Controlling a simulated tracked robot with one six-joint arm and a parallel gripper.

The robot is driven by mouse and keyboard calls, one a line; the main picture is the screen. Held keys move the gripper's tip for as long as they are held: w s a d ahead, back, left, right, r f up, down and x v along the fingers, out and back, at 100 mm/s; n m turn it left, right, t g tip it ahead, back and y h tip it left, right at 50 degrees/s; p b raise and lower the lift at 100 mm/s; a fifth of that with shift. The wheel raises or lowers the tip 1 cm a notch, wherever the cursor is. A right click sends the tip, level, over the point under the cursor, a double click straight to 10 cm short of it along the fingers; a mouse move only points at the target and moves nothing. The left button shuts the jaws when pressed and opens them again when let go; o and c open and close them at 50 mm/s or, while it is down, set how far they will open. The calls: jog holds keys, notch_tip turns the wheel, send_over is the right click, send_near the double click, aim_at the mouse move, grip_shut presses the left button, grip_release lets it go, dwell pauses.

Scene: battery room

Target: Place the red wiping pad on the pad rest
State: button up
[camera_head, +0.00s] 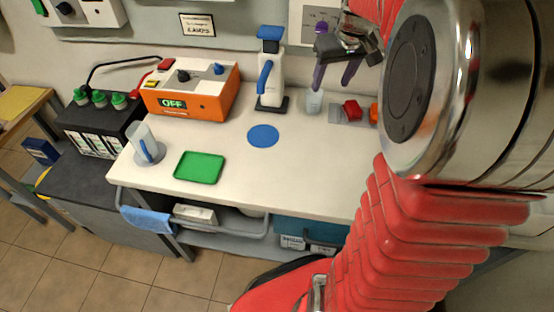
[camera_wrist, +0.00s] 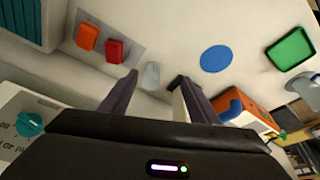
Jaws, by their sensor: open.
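The red wiping pad (camera_head: 352,110) is a small red block lying on a grey mat (camera_head: 338,117) at the table's back right. It also shows in the wrist view (camera_wrist: 117,50), beside an orange block (camera_wrist: 88,36). In the wrist view the red pad lies just outside the fingers (camera_wrist: 158,78). A green tray (camera_head: 199,168) and a flat blue disc (camera_head: 263,136) lie on the white table; I cannot tell which thing is the pad rest.
An orange box marked OFF (camera_head: 193,92) and a clear jug (camera_head: 146,144) stand on the left. The table's front middle is clear. My red arm hides its right side.

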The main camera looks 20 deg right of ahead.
jog(key=s+a+n+t, duration=0.1)
jog(key=s+a, duration=0.8)
jog(key=a, duration=0.3)
jog(key=s+a+t, duration=0.1)
jog(key=s+a, duration=0.8)
jog(key=a, duration=0.2)
jog(key=shift+s+a+f+n+y, duration=0.15)
jog(key=shift+s+a+n+y, duration=0.15)
jog(key=shift+a+n+y, duration=0.1)
